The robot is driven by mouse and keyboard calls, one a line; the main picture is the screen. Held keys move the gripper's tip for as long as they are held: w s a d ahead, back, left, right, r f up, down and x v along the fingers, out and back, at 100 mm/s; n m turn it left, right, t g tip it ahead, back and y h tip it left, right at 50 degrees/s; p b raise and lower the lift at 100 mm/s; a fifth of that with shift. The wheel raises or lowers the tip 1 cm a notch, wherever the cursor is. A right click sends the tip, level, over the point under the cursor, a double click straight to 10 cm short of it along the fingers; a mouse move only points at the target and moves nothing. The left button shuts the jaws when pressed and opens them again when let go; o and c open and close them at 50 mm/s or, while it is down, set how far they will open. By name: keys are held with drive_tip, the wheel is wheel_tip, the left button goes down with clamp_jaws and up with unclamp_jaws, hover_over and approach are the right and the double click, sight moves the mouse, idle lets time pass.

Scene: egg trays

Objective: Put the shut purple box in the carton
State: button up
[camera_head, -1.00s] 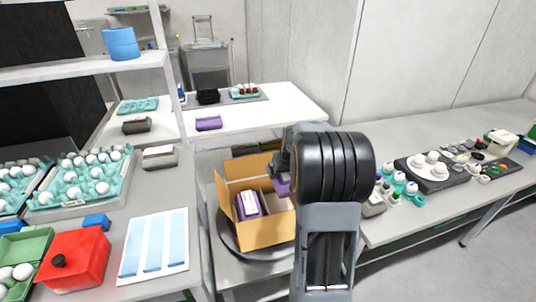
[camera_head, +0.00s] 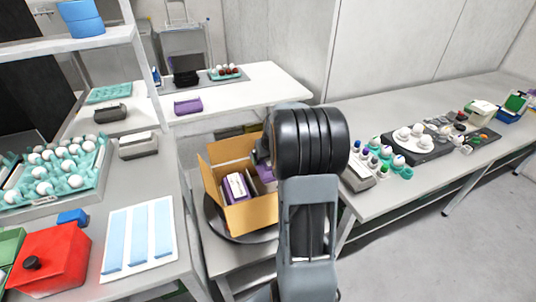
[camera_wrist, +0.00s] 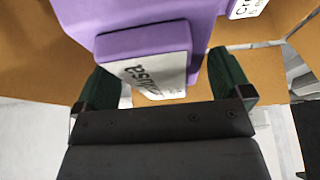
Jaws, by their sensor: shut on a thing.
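The open cardboard carton (camera_head: 250,214) stands on a round dark stand with its flaps up. One purple box (camera_head: 235,188) with a white label stands inside it on the left. My gripper (camera_wrist: 165,85) is shut on another purple box (camera_wrist: 150,42) with a white printed label, held between its green-padded fingers. In the head view the held purple box (camera_head: 266,173) shows partly at the carton's right side, beside my arm. My arm hides most of the gripper there. Brown carton walls fill the background of the wrist view. I cannot tell whether the held box touches the bottom.
A further purple box (camera_head: 188,106) lies on the white back table. The left table holds a red box (camera_head: 52,255), a blue-striped white board (camera_head: 139,240) and an egg tray (camera_head: 60,172). The right table (camera_head: 400,188) carries a dark tray and small items. Floor is clear at the lower right.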

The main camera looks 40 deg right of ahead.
drive_tip(key=shift+f+b, duration=4.05)
drive_tip(key=shift+f, duration=0.95)
drive_tip(key=o, duration=0.5)
drive_tip(key=shift+c, duration=0.2)
